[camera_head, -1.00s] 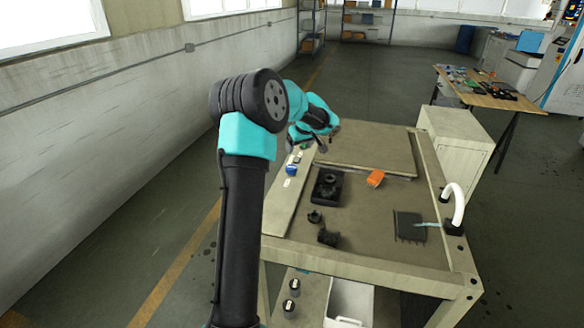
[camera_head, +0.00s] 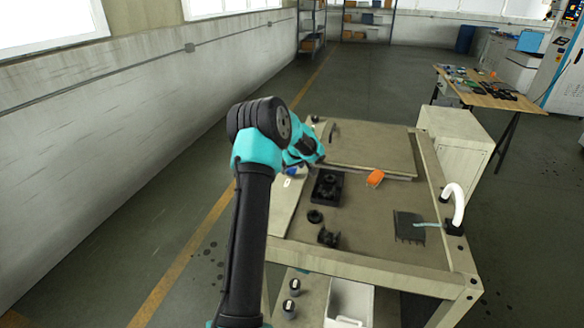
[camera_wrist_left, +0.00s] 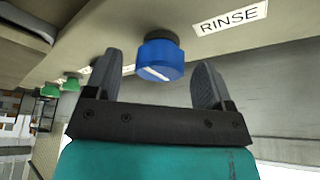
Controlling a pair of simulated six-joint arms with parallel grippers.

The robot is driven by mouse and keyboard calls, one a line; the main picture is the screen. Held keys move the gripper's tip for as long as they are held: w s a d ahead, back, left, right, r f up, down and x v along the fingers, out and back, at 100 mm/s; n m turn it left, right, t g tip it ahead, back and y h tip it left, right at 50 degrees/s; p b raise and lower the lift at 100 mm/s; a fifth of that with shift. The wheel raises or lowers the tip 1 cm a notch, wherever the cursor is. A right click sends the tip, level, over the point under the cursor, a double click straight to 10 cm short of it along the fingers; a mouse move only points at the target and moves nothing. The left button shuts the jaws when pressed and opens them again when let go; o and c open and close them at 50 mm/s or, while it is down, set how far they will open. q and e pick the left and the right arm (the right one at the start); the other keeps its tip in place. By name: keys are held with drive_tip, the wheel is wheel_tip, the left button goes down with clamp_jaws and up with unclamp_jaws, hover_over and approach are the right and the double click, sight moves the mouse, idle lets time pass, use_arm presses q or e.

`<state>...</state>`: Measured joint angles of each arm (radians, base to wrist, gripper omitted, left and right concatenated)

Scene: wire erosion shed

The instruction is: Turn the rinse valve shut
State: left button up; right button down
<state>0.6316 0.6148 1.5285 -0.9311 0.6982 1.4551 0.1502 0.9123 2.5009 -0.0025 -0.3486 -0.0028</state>
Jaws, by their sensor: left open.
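The rinse valve is a blue round knob (camera_wrist_left: 160,60) with a white line across its face, beside a white RINSE label (camera_wrist_left: 229,20) in the left wrist view. My left gripper (camera_wrist_left: 160,66) is open, with one finger on each side of the knob in that view. Gaps show between both fingers and the knob, so it is not clamped. In the head view, the blue knob (camera_head: 291,171) shows only in part at the bench's left edge, with my left gripper close above it. The fingertips are hard to make out there. My right gripper is not in view.
Green knobs (camera_wrist_left: 70,84) sit further along the same panel. The bench (camera_head: 385,205) holds a black fixture (camera_head: 326,187), an orange item (camera_head: 376,178), small dark parts, a dark comb-like block (camera_head: 409,226) and a white curved pipe (camera_head: 459,203). A white bin (camera_head: 349,302) stands below.

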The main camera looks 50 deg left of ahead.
use_arm(q)
drive_tip(key=shift+c, duration=0.4)
drive_tip(key=c, duration=0.8)
drive_tip(key=shift+c, duration=0.2)
drive_tip(key=shift+m, duration=0.4)
drive_tip(key=m+t, duration=0.1)
drive_tip(key=m, duration=0.2)
drive_tip(key=shift+s+m+t+h, duration=0.1)
drive_tip(key=shift+m+t+h, duration=0.2)
drive_tip(key=shift+m+t, duration=0.1)
drive_tip(key=m+t+h, duration=0.1)
drive_tip(key=m, duration=0.3)
drive_tip(key=shift+s+a, duration=0.1)
drive_tip(key=shift+a, duration=0.05)
drive_tip(key=m+h, duration=0.1)
drive_tip(key=m, duration=0.3)
drive_tip(key=shift+a+m+t+h, duration=0.1)
drive_tip(key=shift+m+t+h, duration=0.3)
drive_tip(key=shift+a+m+h, duration=0.1)
drive_tip(key=shift+m+h, duration=0.8)
drive_tip(key=shift+m, duration=1.4)
